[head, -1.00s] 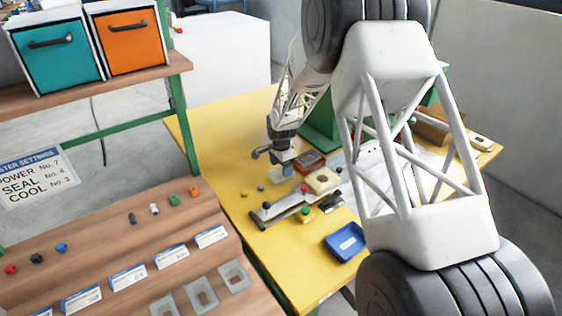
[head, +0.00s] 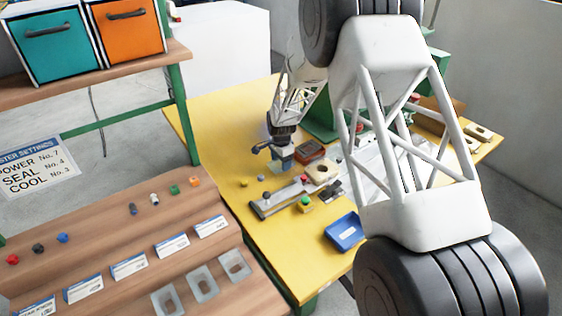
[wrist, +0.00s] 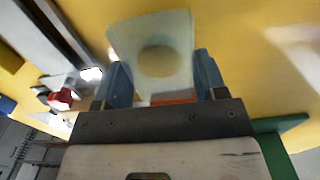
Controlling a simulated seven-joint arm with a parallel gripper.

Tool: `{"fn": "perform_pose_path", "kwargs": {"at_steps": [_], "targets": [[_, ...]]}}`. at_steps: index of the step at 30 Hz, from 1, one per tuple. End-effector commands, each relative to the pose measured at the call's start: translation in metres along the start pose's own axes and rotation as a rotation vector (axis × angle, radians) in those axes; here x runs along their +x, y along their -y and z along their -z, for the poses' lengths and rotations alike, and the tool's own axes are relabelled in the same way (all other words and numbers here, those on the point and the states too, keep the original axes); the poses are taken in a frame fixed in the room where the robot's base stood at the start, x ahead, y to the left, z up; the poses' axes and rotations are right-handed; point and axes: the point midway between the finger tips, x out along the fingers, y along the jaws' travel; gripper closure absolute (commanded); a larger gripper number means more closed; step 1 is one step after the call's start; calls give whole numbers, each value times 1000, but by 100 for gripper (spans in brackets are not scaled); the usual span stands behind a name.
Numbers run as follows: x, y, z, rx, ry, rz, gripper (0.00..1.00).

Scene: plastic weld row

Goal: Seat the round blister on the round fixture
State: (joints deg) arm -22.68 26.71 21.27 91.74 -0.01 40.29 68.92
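My gripper (head: 282,165) hangs low over the yellow table, left of a dark red box. In the wrist view, its two blue fingers (wrist: 162,82) stand apart on either side of a pale translucent blister (wrist: 178,25) with a round dome. The blister is between the fingers and appears gripped at its edges. In the head view I cannot make out the blister clearly. A cream block with a round recess (head: 322,171), which looks like the round fixture, sits right of my gripper and apart from it.
A grey slide (head: 280,199) with a black knob lies in front. A green button box (head: 305,204), a blue tray (head: 345,232) and the dark red box (head: 310,150) are nearby. Clear blisters (head: 235,264) lie on the wooden shelf. Open yellow table lies left of my gripper.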

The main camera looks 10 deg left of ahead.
Motion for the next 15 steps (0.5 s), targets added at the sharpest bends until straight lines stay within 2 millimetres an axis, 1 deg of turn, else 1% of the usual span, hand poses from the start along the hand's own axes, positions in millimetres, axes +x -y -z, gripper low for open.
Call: {"fn": "perform_pose_path", "kwargs": {"at_steps": [8, 15], "targets": [[-1, 0, 0, 0, 0, 0, 50], [-9, 0, 0, 0, -1, 2, 50]]}}
